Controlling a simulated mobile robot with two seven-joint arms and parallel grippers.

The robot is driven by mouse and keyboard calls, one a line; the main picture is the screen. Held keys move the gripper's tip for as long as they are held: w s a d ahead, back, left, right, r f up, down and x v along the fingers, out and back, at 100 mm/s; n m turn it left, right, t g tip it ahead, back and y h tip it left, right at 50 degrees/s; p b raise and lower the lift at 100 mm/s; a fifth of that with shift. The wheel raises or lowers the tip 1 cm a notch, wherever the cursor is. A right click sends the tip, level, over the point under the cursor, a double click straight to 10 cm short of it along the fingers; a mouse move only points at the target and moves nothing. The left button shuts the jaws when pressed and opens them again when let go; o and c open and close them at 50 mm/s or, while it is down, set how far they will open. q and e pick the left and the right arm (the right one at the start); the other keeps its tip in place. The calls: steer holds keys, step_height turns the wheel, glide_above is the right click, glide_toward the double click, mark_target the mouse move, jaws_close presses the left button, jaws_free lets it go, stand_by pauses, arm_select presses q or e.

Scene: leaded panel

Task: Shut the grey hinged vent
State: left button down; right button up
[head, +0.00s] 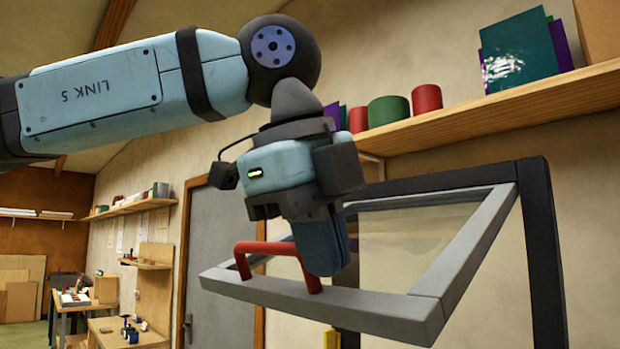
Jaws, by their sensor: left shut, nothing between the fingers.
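The grey hinged vent (375,311) stands open, tilted out toward me from a dark upright frame (545,240). It has a grey border around a clear pane. A red handle (265,247) is fixed on its near edge, toward the left. My left gripper (327,268) is shut and empty, pointing down over the vent's near edge. Its fingertips overlap the right end of the handle in the picture; I cannot tell whether they touch it. They hide part of the pane and border. My right gripper is not in view.
A wooden shelf (500,113) runs above the vent, with red and green cylinders (388,110) and dark sheets (518,52). A grey door (212,250) is in the wall behind, left. A cluttered bench (130,335) stands far left. The space left of the vent looks clear.

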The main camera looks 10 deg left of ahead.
arm_select(q)
steer(key=shift+w+d+f, duration=0.15)
steer(key=shift+f, duration=0.4)
steer(key=shift+f, duration=0.1)
